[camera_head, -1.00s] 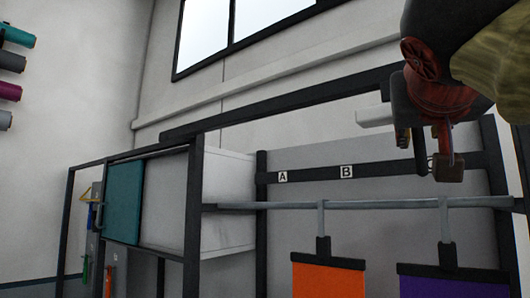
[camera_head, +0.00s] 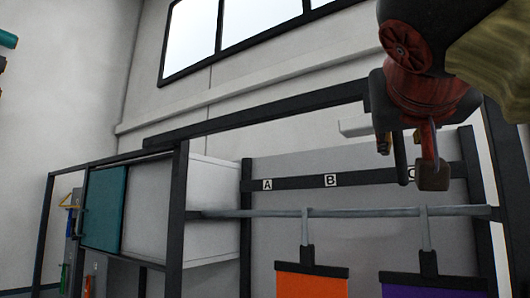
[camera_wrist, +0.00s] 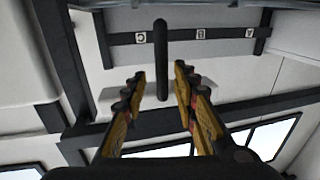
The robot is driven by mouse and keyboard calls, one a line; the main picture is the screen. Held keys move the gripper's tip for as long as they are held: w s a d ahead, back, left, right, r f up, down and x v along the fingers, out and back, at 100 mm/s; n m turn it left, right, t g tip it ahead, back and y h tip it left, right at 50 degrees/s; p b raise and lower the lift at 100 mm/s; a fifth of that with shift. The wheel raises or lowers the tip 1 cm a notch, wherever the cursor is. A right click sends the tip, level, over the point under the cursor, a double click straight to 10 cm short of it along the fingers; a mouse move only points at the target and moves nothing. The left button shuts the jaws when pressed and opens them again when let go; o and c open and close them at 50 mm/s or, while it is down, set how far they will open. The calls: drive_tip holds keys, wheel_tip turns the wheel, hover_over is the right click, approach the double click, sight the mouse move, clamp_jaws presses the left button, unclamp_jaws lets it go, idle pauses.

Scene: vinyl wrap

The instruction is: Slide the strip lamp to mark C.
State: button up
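The strip lamp (camera_head: 355,126) is a white bar under the dark overhead beam; its left end shows in the head view, and my gripper hides the rest. A dark upright rod, apparently its handle (camera_wrist: 160,60), stands between my fingers in the wrist view, with a gap on each side. My gripper (camera_head: 410,160) is open, also seen in the wrist view (camera_wrist: 160,85). Mark C (camera_head: 412,173) is partly hidden behind my gripper. Marks B (camera_head: 330,181) and A (camera_head: 267,185) sit to its left on a dark rail (camera_head: 370,176).
The dark overhead beam (camera_head: 260,114) runs above the lamp. A grey rail (camera_head: 350,212) below carries orange (camera_head: 310,285) and purple (camera_head: 430,290) hanging sheets. A cabinet with a teal door (camera_head: 103,208) stands at left. A dark post (camera_head: 505,190) stands at right.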

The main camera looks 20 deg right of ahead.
drive_tip(key=v, duration=0.8)
drive_tip(key=shift+s, duration=0.15)
idle(1.2)
drive_tip(key=shift+a, duration=0.15)
idle(0.5)
